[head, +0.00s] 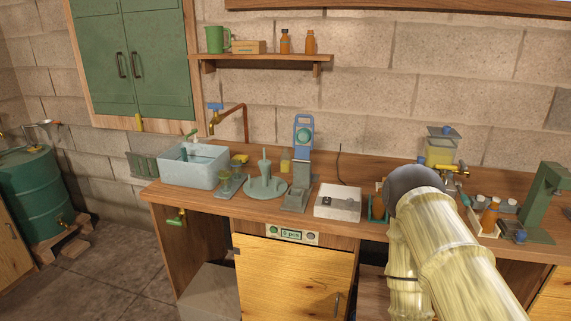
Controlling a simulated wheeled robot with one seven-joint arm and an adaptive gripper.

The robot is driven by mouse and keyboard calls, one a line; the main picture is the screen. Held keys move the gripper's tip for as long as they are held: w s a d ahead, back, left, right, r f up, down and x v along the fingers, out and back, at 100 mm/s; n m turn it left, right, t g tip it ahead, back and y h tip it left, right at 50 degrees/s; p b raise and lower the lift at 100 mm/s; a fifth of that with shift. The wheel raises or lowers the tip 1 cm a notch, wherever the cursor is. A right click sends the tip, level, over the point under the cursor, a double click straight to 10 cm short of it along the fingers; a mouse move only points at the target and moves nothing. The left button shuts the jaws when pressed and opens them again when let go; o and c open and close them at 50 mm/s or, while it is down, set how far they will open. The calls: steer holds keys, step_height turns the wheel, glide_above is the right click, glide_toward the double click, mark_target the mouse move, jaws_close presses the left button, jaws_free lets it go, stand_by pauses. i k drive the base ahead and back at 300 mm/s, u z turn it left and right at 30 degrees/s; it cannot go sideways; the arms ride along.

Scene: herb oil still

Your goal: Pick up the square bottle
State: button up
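I cannot tell for sure which bottle is the square one. Two small amber bottles stand on the wall shelf, a left one (285,44) and a right one (310,45). Another amber bottle (489,217) stands in a small tray on the bench at the right. An amber item (379,206) with a green holder shows partly behind my arm. A boxy, clear yellow vessel (439,152) with a blue-grey top and brass tap stands at the back of the bench. My arm crosses the lower right; my gripper is not visible.
The wooden bench holds a water basin (193,164), a green round stand (265,186), a grey-blue upright device (301,165), a white box (338,203) and a green press (546,205). The shelf (262,58) also holds a green mug (215,40) and a wooden box (248,47).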

mark_target(286, 158)
steer(key=k, duration=0.4)
steer(key=u, duration=1.05)
steer(key=i, duration=1.55)
steer(key=z, duration=0.55)
